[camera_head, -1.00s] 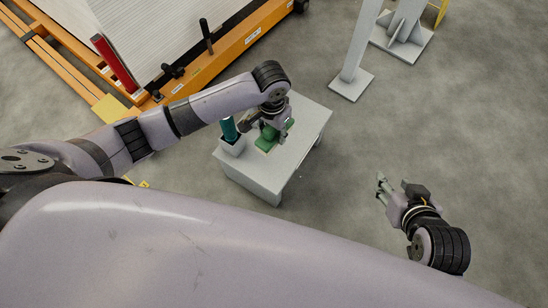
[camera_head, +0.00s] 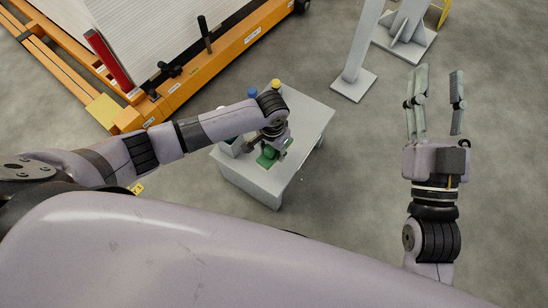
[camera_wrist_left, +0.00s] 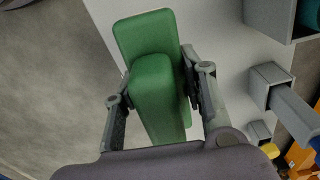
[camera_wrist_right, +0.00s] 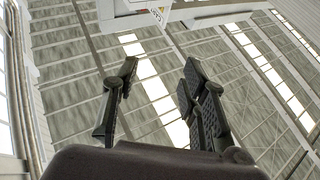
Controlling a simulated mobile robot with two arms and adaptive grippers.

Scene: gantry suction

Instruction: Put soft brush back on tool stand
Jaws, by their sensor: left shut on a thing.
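The green brush (camera_head: 267,157) is over the top of the grey table-like stand (camera_head: 306,117), near its front edge. My left gripper (camera_head: 274,144) is on it from above. In the left wrist view, the fingers are on either side of the green body (camera_wrist_left: 155,85), shut on it. I cannot see bristles, or tell whether it touches the top. My right gripper (camera_head: 437,92) is raised at the right, open and empty, away from the stand.
A blue-capped tool (camera_head: 252,91) and a yellow-capped tool (camera_head: 276,84) stand at the back of the top. An orange frame (camera_head: 190,88) with white panels is at the back left. A grey post (camera_head: 356,60) stands behind. Floor at right is clear.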

